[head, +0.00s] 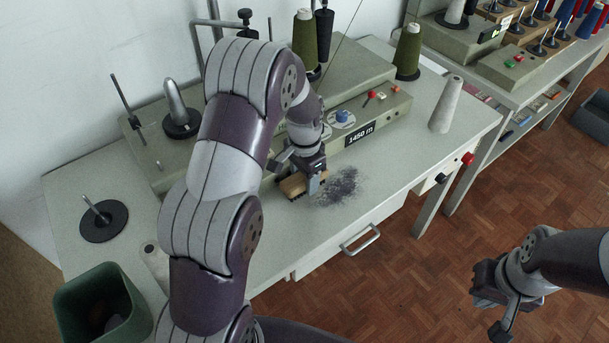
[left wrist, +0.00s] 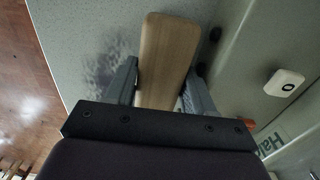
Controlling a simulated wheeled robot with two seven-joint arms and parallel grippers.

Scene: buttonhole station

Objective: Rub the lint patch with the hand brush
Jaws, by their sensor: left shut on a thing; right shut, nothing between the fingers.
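The hand brush (head: 292,187) has a light wooden body and is down at the table top, just left of the lint patch. My left gripper (head: 312,182) is shut on it. In the left wrist view the brush's wooden back (left wrist: 167,55) stands between the two fingers (left wrist: 155,85). The lint patch (head: 341,187) is a dark grey fuzzy smear on the pale table top, and it shows beside the left finger in the left wrist view (left wrist: 103,75). My right gripper (head: 500,305) is shut and empty, over the floor at lower right.
The grey-green machine (head: 372,112) with a "1450 m" label stands right behind the brush. A grey cone (head: 446,104) stands at the table's right end. A drawer handle (head: 360,240) juts from the front. A green bin (head: 100,305) is at lower left. The table right of the lint is clear.

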